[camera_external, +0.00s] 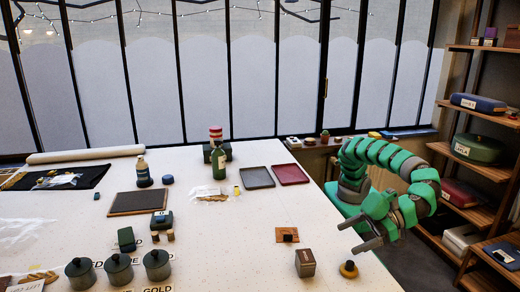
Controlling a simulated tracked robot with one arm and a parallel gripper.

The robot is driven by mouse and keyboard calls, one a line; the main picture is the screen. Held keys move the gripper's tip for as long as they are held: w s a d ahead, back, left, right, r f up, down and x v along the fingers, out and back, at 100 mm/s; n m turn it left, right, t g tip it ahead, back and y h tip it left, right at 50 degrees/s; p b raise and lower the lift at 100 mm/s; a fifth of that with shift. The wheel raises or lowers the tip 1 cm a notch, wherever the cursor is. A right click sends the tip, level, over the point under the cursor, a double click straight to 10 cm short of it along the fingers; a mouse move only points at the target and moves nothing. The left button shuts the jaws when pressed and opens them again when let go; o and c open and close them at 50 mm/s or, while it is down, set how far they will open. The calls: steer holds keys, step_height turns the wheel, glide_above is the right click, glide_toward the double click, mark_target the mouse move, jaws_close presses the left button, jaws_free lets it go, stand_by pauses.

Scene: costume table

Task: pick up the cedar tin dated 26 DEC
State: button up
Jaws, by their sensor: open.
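No date marking is readable at this size, so I cannot tell which thing is the cedar tin dated 26 DEC. A small brown box-shaped tin (305,263) with a lighter front stands upright near the table's front right. Three round dark lidded tins stand at the front left: a left one (80,274), a middle one (118,270) and a right one (157,265). My gripper (352,236) is open and empty above the table's right edge. It is up and to the right of the brown box, apart from it.
The table's middle (225,245) is mostly clear.

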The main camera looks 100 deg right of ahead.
glide_toward(310, 256)
steer(key=x, duration=0.3)
steer(key=shift+w+d+f+b, duration=0.1)
steer(key=shift+w+d+b, duration=0.15)
steer(key=shift+w+b, duration=0.15)
steer(key=x, duration=0.2)
steer(key=b+x, duration=0.1)
steer(key=x, duration=0.1)
steer(key=shift+w+a+f, duration=0.1)
steer(key=shift+w+f, duration=0.15)
steer(key=shift+f, duration=0.1)
steer(key=shift+w, duration=0.3)
steer(key=c, duration=1.1)
steer(key=shift+r, duration=0.1)
